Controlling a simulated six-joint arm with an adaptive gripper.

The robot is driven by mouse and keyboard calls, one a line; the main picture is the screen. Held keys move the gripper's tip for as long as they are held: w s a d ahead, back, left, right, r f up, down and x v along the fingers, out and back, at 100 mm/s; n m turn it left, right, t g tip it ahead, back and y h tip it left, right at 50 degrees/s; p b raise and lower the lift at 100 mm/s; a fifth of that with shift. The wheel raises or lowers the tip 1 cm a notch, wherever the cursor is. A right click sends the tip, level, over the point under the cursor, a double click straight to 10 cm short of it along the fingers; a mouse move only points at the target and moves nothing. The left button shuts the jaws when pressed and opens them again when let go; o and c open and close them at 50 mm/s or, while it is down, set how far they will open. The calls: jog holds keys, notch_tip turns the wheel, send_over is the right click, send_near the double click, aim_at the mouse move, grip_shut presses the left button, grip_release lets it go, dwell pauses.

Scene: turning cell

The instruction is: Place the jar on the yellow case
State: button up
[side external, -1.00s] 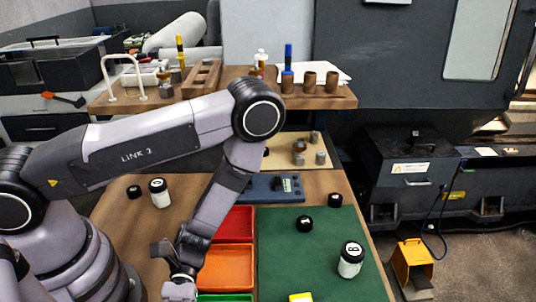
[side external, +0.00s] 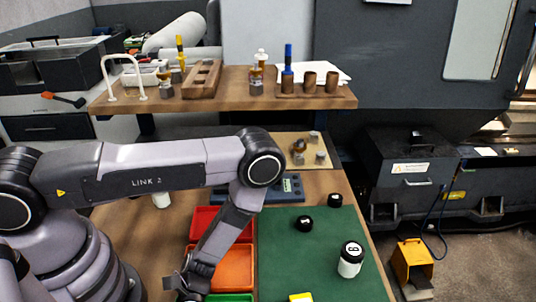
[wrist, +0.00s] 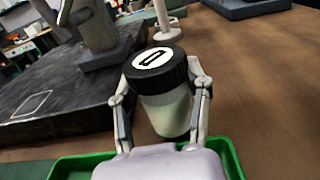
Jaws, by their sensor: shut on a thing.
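A clear, pale jar (wrist: 166,112) with a black lid and a white label on top is between the fingers of my gripper (wrist: 160,105) in the wrist view. My gripper is shut on it, and the jar looks slightly tilted in that view. In the side view my gripper (side external: 190,288) is low at the bottom edge, by the orange and green trays, and the jar in it cannot be made out. A small part of a yellow thing, perhaps the yellow case (side external: 301,297), shows at the bottom edge on the green mat, right of my gripper.
Red (side external: 205,222), orange (side external: 236,268) and green (side external: 230,298) trays lie beside the green mat (side external: 290,255). Another white jar with a black lid (side external: 350,262) stands on the mat, with black round pieces (side external: 305,223) nearby. A shelf (side external: 225,98) is behind.

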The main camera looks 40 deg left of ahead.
jog(key=o, duration=1.2)
jog(key=shift+f, duration=0.1)
